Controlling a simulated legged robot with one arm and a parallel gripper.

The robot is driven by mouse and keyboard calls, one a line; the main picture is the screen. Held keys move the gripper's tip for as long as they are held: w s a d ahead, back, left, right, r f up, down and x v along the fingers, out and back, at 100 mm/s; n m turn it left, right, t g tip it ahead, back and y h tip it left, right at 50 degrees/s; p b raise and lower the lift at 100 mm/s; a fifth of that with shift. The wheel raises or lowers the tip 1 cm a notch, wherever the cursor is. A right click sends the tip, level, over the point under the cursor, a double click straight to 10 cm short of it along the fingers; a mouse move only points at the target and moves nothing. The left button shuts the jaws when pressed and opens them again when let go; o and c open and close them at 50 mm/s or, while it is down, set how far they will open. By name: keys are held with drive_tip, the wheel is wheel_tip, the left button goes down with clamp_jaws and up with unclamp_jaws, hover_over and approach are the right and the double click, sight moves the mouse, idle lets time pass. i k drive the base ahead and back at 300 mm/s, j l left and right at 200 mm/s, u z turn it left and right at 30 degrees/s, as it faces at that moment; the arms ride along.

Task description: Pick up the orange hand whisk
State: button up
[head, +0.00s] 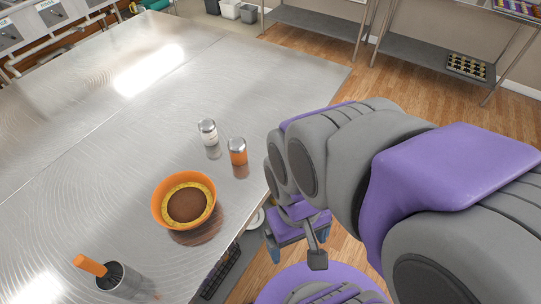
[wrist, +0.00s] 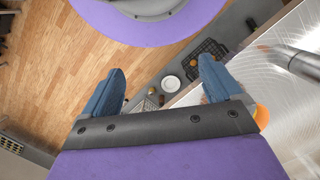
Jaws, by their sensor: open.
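The orange handle (head: 90,265) of what looks like the hand whisk leans out of a metal cup (head: 122,284) at the table's near left corner. The rest of it is hidden inside the cup. In the wrist view a grey metal cylinder (wrist: 296,62), likely this cup, stands at the upper right; I cannot clearly make out the whisk there. My gripper (wrist: 160,85) is open, with nothing between its blue fingers. In the head view my gripper (head: 299,235) hangs off the table's right edge, well to the right of the cup and whisk.
An orange bowl (head: 184,201) with brown contents stands near the table's edge, between cup and gripper. Two shakers, one white (head: 208,133) and one orange (head: 238,152), stand behind it. A lower shelf with a white plate (wrist: 171,84) is under the table. The table's far part is clear.

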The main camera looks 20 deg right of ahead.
sight(82, 262)
drive_tip(key=u, duration=1.8)
drive_tip(key=l+z, duration=0.3)
drive_tip(key=k+l+z, duration=0.1)
drive_tip(key=l+z, duration=0.2)
drive_tip(key=u, duration=1.05)
drive_tip(key=k+l+u, duration=0.15)
drive_tip(key=u, duration=0.25)
drive_tip(key=k+u, duration=0.1)
drive_tip(key=u, duration=0.3)
drive_tip(key=k+l+u, duration=0.1)
drive_tip(key=u, duration=0.3)
drive_tip(key=k, duration=0.1)
